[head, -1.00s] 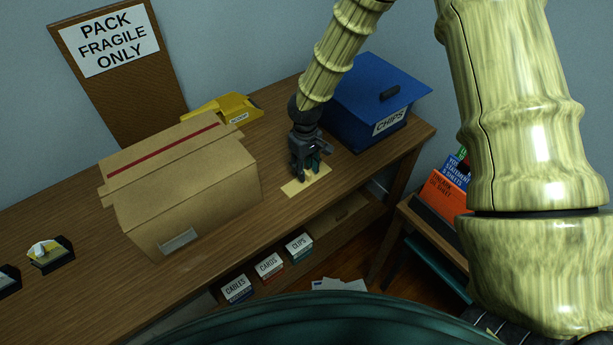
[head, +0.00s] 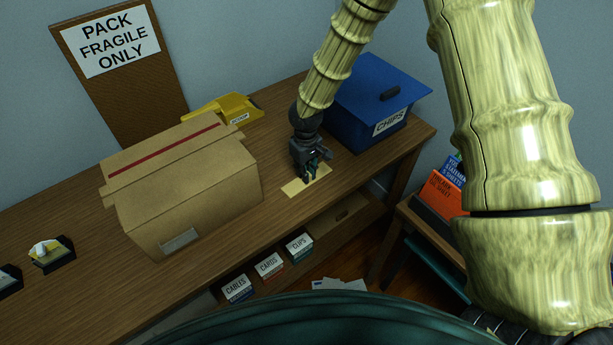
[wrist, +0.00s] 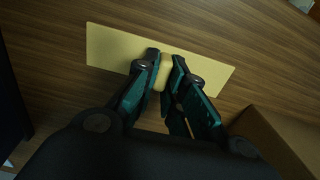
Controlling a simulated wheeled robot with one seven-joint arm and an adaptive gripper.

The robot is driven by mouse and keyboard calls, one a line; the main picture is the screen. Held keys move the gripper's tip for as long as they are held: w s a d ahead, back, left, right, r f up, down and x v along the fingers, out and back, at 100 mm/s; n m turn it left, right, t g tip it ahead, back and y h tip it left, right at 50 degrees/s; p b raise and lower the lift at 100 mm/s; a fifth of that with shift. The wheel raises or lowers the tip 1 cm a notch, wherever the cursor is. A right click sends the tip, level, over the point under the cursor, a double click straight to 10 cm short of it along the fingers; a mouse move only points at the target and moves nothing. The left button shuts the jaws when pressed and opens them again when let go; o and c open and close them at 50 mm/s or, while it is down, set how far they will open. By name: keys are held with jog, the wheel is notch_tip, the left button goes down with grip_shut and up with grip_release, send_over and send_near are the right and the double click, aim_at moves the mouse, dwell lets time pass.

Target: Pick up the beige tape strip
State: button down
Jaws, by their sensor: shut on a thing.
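The beige tape strip (head: 293,189) is a flat, pale rectangle at the front part of the wooden table, between the cardboard box and the blue bin. It also shows in the wrist view (wrist: 112,47), running slantwise across the top. My gripper (head: 309,179) points down over the strip. In the wrist view its teal fingers (wrist: 166,62) are closed around a small beige raised piece at the middle of the strip. The strip appears to lie on the table; I cannot tell any gap beneath it. The fingers hide part of the strip.
A cardboard box (head: 190,185) with a red line stands left of my gripper. A blue bin labelled CHIPS (head: 362,105) stands behind right. A yellow scoop tray (head: 235,108) is at the back. The table's front edge is near, with labelled boxes (head: 269,265) on a shelf below.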

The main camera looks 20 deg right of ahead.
jog(key=shift+r, duration=0.1)
jog(key=shift+w+r, duration=0.1)
jog(key=shift+r, duration=0.5)
jog(key=shift+r+b, duration=0.5)
jog(key=shift+r, duration=0.45)
jog(key=s+a+r+b, duration=0.1)
jog(key=s+a+b, duration=0.2)
jog(key=s, duration=1.2)
jog(key=shift+s+a+r, duration=0.35)
jog(key=shift+a, duration=0.1)
